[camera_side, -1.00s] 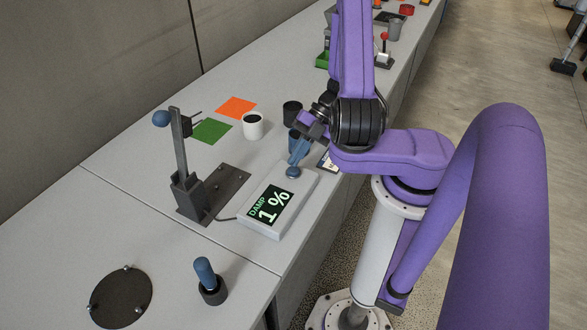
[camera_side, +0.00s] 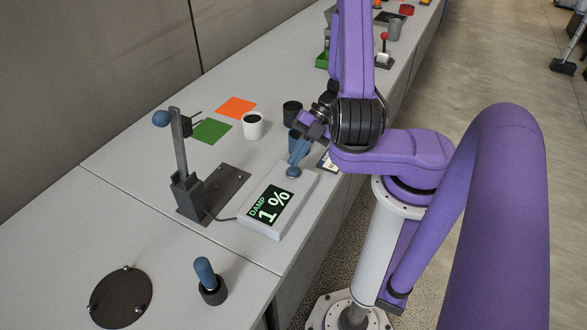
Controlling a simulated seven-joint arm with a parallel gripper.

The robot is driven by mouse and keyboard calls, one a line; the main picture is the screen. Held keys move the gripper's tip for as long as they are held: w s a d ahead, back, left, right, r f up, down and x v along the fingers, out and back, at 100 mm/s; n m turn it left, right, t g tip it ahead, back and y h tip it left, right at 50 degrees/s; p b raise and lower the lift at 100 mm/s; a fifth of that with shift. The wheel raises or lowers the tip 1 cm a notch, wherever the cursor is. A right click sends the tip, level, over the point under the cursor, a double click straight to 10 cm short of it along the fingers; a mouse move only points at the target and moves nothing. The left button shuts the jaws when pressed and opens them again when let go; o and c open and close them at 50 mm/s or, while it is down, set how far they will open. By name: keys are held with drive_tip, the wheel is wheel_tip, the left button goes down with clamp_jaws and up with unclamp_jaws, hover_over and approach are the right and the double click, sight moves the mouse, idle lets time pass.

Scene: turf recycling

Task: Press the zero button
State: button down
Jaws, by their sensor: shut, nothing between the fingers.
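A pale box with a dark screen (camera_side: 268,206) lies on the bench, and the screen reads "DAMP 1 %". A round blue button (camera_side: 293,172) sits at the box's far end. My gripper (camera_side: 295,162) is shut and empty, with its blue fingers pointing down at the button. The fingertips are at or just over the button's top; I cannot tell whether they touch it or whether it is pressed down.
A lever stand with a blue knob (camera_side: 161,118) rises left of the box, joined to it by a cable. A white cup (camera_side: 253,126) and dark cups (camera_side: 291,112) stand behind. A blue-handled peg (camera_side: 205,271) and dark disc (camera_side: 121,296) are in front.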

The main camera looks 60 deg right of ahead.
sight(297, 168)
drive_tip(key=shift+f, duration=0.2)
drive_tip(key=shift+f, duration=0.25)
drive_tip(key=shift+f, duration=0.5)
idle(0.9)
drive_tip(key=shift+r, duration=0.95)
drive_tip(key=shift+r, duration=2.5)
